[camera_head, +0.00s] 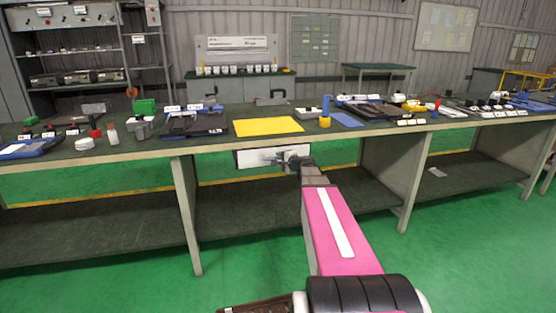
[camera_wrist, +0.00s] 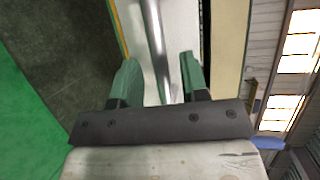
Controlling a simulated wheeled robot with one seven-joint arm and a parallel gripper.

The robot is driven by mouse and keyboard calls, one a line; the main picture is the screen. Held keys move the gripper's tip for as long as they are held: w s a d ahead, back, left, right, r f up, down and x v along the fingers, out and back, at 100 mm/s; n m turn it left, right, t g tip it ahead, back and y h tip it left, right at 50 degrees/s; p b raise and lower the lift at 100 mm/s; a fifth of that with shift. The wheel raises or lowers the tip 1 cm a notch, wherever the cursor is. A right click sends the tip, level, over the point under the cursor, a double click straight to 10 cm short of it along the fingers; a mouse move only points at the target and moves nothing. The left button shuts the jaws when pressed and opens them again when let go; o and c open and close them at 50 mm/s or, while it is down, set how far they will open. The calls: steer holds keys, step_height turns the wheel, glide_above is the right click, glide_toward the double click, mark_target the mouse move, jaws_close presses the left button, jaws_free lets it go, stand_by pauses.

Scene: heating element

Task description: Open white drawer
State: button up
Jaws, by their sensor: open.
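The white drawer (camera_head: 246,159) sits under the front edge of the workbench top, its front partly hidden by my gripper and arm. Its metal bar handle shows in the wrist view (camera_wrist: 153,35), running between my fingers against the white drawer front (camera_wrist: 190,22). My gripper (camera_head: 287,159) is at the drawer front in the head view. In the wrist view (camera_wrist: 158,62) its two green fingers are open, one on each side of the bar, with gaps showing. The drawer front looks about level with the bench edge.
The workbench (camera_head: 100,156) carries a yellow mat (camera_head: 268,127), a black tray (camera_head: 196,124) and many small parts. A lower shelf (camera_head: 100,225) and bench legs (camera_head: 187,215) stand below. The green floor (camera_head: 110,285) in front is clear.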

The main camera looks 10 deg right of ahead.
steer(key=shift+x, duration=1.15)
jaws_close()
steer(key=shift+s, duration=0.1)
